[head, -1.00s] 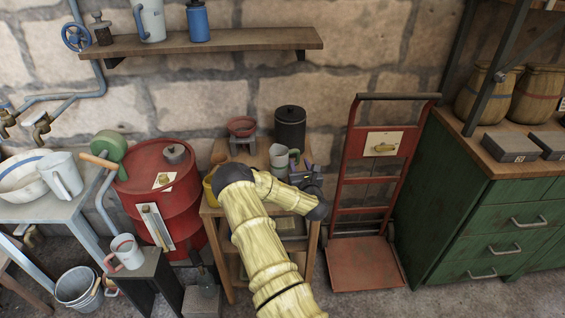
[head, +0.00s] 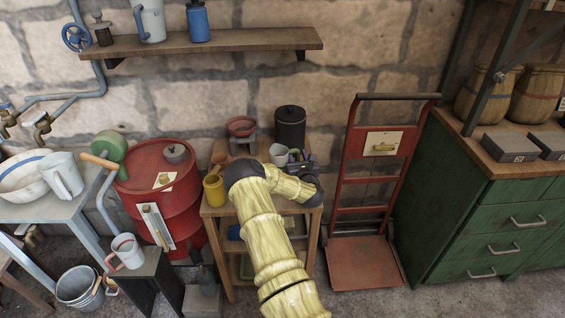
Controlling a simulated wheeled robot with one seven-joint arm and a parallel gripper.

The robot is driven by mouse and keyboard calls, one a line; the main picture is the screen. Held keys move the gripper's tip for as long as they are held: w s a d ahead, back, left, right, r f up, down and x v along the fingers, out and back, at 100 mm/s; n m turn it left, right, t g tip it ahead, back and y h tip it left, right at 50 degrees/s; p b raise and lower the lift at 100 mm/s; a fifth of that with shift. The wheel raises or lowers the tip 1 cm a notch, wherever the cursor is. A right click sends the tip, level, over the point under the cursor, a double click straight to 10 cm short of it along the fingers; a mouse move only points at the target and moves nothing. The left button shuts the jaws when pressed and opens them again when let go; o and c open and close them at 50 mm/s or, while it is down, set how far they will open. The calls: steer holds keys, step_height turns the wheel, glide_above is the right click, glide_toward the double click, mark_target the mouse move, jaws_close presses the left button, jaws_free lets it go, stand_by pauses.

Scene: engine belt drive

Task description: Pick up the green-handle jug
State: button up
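The green-handle jug (head: 278,154), a pale grey cup-like jug, stands upright on the small wooden table (head: 217,211) in the head view. Its green handle side is covered by my gripper (head: 294,158), which is at the jug's right side, very close to it. The fingers are small and dark, and partly lost against the jug and my wrist. I cannot tell whether they are open or closed around the handle, or touching it.
A black canister (head: 290,128) stands just behind the jug. A red bowl on a stand (head: 241,127) is at the back left and a yellow mug (head: 214,190) at the table's left. A red hand truck (head: 371,150) stands to the right, a red drum (head: 158,185) to the left.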

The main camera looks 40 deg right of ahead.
steer(key=shift+c, duration=0.5)
jaws_close()
steer(key=shift+r, duration=0.2)
steer(key=shift+r, duration=4.8)
steer(key=c, duration=0.5)
jaws_free()
jaws_close()
